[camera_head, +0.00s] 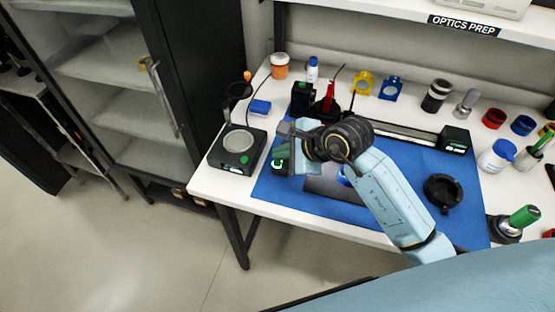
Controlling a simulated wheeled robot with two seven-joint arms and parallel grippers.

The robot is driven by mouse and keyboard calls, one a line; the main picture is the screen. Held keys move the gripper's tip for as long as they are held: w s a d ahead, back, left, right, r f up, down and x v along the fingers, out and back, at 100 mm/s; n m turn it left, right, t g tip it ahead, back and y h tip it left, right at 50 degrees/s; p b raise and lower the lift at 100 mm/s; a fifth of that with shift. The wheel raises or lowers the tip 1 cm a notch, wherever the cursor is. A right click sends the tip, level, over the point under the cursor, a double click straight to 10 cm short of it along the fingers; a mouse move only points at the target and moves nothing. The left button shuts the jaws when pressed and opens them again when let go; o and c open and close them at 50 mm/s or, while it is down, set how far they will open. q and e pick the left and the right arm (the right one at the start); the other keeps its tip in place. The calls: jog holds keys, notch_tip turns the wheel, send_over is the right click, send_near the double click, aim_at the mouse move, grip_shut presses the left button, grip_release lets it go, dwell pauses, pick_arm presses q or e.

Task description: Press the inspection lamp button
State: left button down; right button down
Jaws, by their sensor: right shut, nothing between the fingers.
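A dark square unit (222,158) with a round pale disc on top stands at the left end of the white bench. A green button (244,160) shows on its front. I cannot tell for certain whether this is the inspection lamp's button. My right gripper (284,148) is shut and empty, to the right of this unit and apart from the button, over the left part of the blue mat (330,205). A small green part (278,164) shows beside the gripper; I cannot tell what it belongs to. My left gripper is not in view.
Behind stand an orange-white jar (280,66), a blue block (260,107) and yellow and blue holders (390,89). A black box (455,140) ends a rail at right. A black ring (443,191) lies on the mat. My right arm covers the mat's middle.

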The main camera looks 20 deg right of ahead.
jog(key=shift+f+b, duration=0.35)
jog(key=shift+f, duration=0.1)
jog(key=shift+f, duration=0.35)
dwell(0.6)
jog(key=shift+s+f+b, duration=0.25)
jog(key=shift+f+b, duration=0.3)
jog(key=shift+f, duration=0.1)
dwell(0.5)
jog(key=shift+r, duration=0.15)
jog(key=shift+w+r+p, duration=0.15)
jog(key=shift+r+p, duration=0.45)
jog(key=shift+p, duration=0.1)
jog(key=shift+d+r, duration=0.15)
jog(key=shift+r, duration=0.1)
